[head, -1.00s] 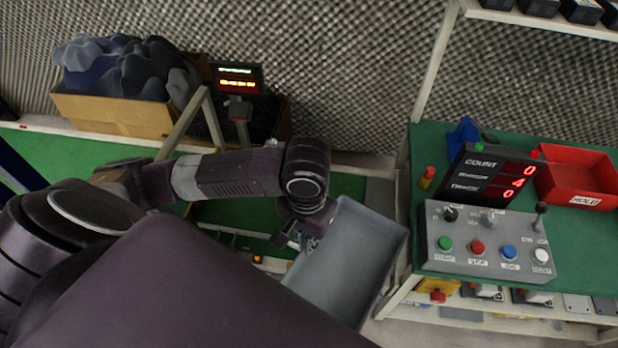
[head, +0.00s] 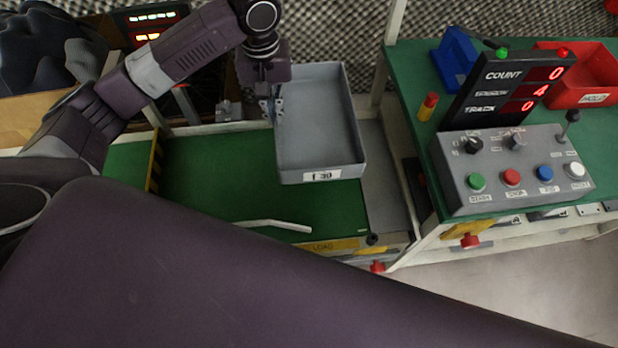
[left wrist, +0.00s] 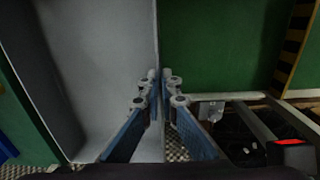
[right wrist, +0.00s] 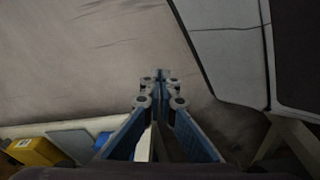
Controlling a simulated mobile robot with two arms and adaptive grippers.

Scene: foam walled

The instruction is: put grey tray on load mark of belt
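The grey tray (head: 318,120), labelled on its near end, is over the right part of the green belt (head: 210,180). It looks upright and seems raised above the belt; its clearance is hard to tell. My left gripper (head: 271,105) is shut on its left wall. In the left wrist view the fingers (left wrist: 158,78) pinch the wall of the tray (left wrist: 100,60) from both sides. A yellow LOAD label (head: 335,246) is on the belt's near edge. My right gripper (right wrist: 161,78) is shut and empty over the floor, outside the head view.
A white bent bar (head: 275,225) lies across the near side of the belt. The control panel (head: 510,170), count display (head: 508,90) and red bin (head: 590,75) stand on the green table at right. A box of dark foam pieces (head: 25,115) is at left.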

